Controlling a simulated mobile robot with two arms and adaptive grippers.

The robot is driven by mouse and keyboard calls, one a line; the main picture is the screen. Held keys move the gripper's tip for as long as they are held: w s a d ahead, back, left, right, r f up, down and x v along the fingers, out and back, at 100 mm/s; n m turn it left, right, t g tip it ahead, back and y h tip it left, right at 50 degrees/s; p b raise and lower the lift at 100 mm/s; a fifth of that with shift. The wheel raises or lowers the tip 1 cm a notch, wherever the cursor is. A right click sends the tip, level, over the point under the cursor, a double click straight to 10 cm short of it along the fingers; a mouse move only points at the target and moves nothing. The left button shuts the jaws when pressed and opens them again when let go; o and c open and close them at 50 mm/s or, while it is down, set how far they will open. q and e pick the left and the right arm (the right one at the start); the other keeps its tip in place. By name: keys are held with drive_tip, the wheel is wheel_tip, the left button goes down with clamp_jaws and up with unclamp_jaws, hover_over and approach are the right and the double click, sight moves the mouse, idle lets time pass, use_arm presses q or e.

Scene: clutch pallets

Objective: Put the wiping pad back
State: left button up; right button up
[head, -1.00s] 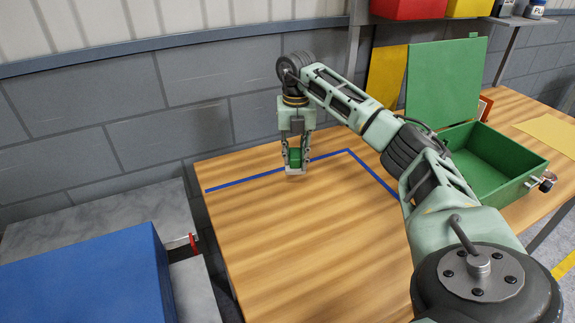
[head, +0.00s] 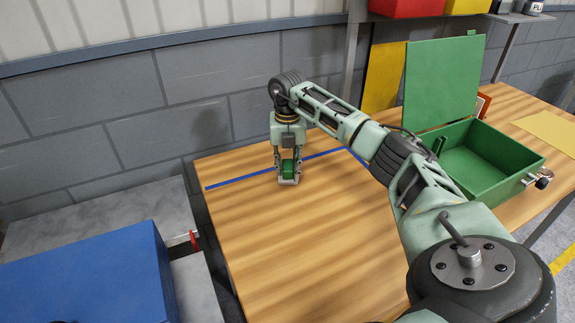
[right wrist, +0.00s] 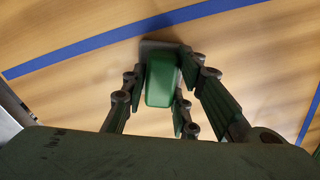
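The wiping pad (head: 288,169) has a green block-shaped grip on a light grey base. It is at the left back part of the wooden table, just on the near side of the blue line. My right gripper (head: 288,177) points down with its fingers closed on both sides of the green grip. In the right wrist view the pad (right wrist: 163,85) sits between the fingers, its grey base close to the blue line. The base is at or very near the tabletop; I cannot tell if it touches. My left gripper is not in view.
An open green box (head: 474,172) with its lid up stands on the right of the table (head: 300,245). A yellow sheet (head: 548,130) lies behind it to the right. A blue box (head: 85,275) stands at the lower left, off the table. The middle of the table is clear.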

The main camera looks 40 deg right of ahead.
sight(287, 164)
drive_tip(key=shift+o, duration=1.4)
drive_tip(key=shift+r, duration=0.2)
wheel_tip(287, 164, up, 12)
drive_tip(key=b, duration=0.1)
